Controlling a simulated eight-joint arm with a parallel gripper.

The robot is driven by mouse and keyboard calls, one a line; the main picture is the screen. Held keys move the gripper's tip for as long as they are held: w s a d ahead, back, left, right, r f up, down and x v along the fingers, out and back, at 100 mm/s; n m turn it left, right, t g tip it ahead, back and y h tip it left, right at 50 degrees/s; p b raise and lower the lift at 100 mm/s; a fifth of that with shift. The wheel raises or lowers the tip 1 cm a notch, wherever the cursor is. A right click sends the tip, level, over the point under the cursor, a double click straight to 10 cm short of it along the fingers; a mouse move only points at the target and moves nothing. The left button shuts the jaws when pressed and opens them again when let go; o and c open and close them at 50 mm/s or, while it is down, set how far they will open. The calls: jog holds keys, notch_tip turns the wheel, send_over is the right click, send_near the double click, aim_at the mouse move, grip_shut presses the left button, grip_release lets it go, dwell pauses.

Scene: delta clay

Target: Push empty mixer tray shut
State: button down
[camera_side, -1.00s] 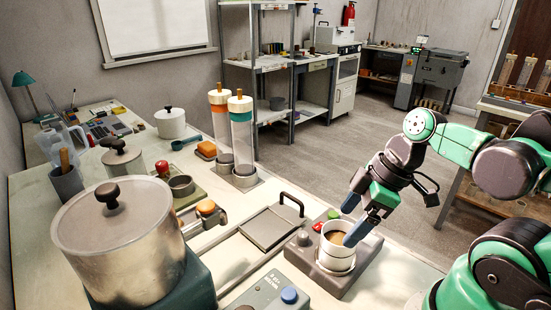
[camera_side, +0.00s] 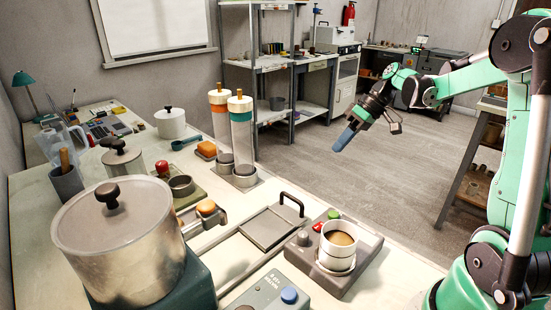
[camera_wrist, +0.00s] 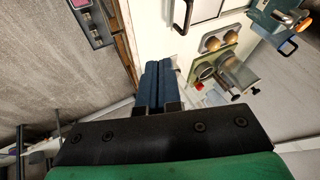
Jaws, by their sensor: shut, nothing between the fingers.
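A flat grey tray (camera_side: 270,229) with an upright black loop handle (camera_side: 291,204) lies on the bench. I take it for the mixer tray. Its top looks bare, and it lies at the end of a pale rail or channel. My gripper (camera_side: 345,141) is in the air, up and to the right of the tray, well apart from it. The blue fingers point down and left. In the wrist view the blue fingers (camera_wrist: 160,68) are side by side, shut and empty. A black loop handle (camera_wrist: 186,14) also shows there.
A white cup (camera_side: 338,246) with brown contents stands on a grey base right of the tray. Two clear cylinders (camera_side: 242,138) stand behind it. A large lidded pot (camera_side: 122,245) is at left. A control box (camera_side: 270,295) is in front. The air around my gripper is clear.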

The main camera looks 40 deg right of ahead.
jog(key=x, duration=0.9)
jog(key=shift+w+a+f, duration=0.1)
jog(key=shift+f, duration=0.05)
jog(key=a, duration=0.1)
jog(key=a+f, duration=0.1)
jog(key=a, duration=0.1)
jog(key=shift+a, duration=0.55)
send_over(267, 231)
